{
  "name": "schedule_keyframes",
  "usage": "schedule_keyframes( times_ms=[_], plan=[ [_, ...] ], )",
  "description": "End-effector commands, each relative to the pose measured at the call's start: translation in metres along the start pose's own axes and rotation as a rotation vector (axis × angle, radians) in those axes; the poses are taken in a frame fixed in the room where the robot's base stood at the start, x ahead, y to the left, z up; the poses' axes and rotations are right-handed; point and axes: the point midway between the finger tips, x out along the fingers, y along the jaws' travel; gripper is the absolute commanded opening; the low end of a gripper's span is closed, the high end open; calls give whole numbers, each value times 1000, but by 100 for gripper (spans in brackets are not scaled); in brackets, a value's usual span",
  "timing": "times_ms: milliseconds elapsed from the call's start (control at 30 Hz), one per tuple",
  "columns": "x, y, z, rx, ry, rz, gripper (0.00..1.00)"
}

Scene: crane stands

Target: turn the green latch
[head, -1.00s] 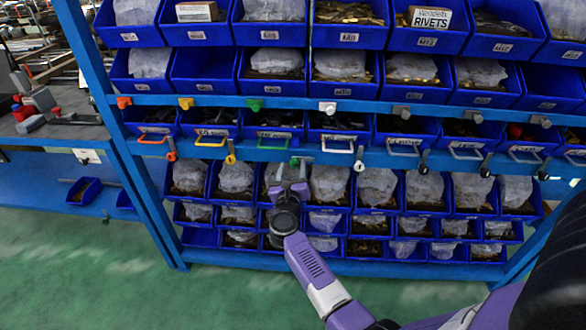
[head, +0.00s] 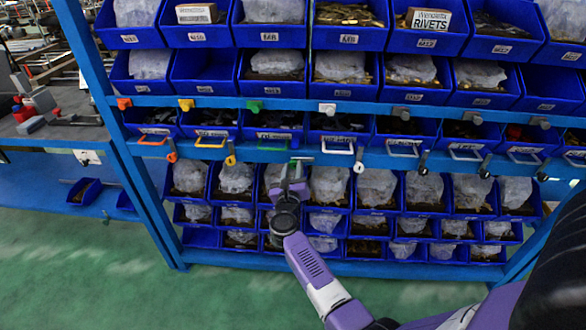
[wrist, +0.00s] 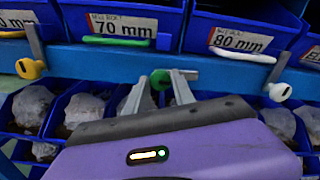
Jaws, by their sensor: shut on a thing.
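The green latch (wrist: 160,79) shows its round green knob between my two fingertips in the wrist view. A short grey bar beside the knob points to the right, roughly level, partly hidden by a finger. My gripper (wrist: 160,88) is shut on the latch from below. In the head view my gripper (head: 293,171) is at the lower edge of the blue rail, with the latch mostly hidden behind it. A green handle (wrist: 115,39) on the 70 mm bin is above the latch.
A yellow latch (wrist: 30,69) is to the left and a white latch (wrist: 280,91) to the right, their grey bars pointing up. Blue bins of bagged parts fill the rack above and below. The green floor (head: 110,270) at left is clear.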

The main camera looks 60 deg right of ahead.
Motion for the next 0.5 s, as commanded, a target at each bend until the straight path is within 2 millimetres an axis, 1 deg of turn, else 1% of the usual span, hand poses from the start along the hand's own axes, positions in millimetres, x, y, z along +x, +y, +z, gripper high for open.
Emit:
schedule_keyframes(
  times_ms=[167,500],
  plan=[
    [0,0,3,-116,0,1,0],
    [0,1,3,-431,0,1,0]
  ],
)
